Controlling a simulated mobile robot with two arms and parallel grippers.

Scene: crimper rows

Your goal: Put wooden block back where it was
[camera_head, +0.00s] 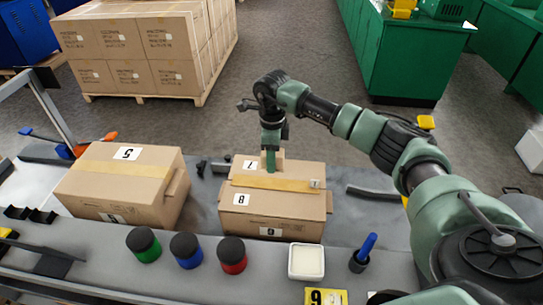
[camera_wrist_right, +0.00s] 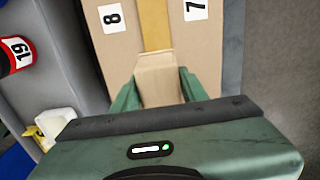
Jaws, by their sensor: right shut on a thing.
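My right gripper (camera_head: 271,160) points down at the back edge of the cardboard box (camera_head: 280,200) labelled 7 and 8. In the right wrist view its two green fingers (camera_wrist_right: 158,92) are shut on a plain tan wooden block (camera_wrist_right: 160,70). The block lies in line with the box's tape strip; whether it touches the box is hard to tell. In the head view the block (camera_head: 279,154) is mostly hidden by the fingers. My left gripper is not in view.
A second cardboard box (camera_head: 120,180) labelled 5 stands to the left. Stacked cartons (camera_head: 150,45) stand behind on a pallet.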

